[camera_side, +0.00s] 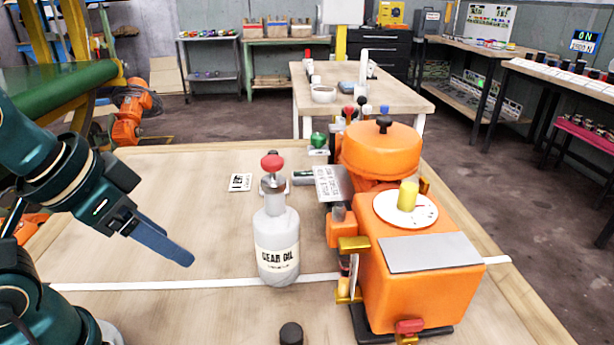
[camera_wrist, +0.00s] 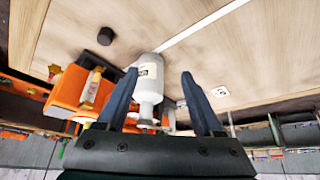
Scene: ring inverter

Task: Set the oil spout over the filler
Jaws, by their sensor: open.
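In the wrist view the bottle (camera_wrist: 150,78) shows between my two spread fingers (camera_wrist: 158,77). The orange machine (camera_side: 420,285) stands right of the bottle, with a yellow cylinder (camera_side: 408,196) on a white disc on its top. I cannot tell which part is the filler.
A black round knob or cap (camera_side: 291,334) is at the table's front. A small printed card (camera_side: 240,183) lies behind the bottle to the left. A green knob (camera_side: 318,140) stands behind the bottle. A white line crosses the table. The table's left part is mostly clear.

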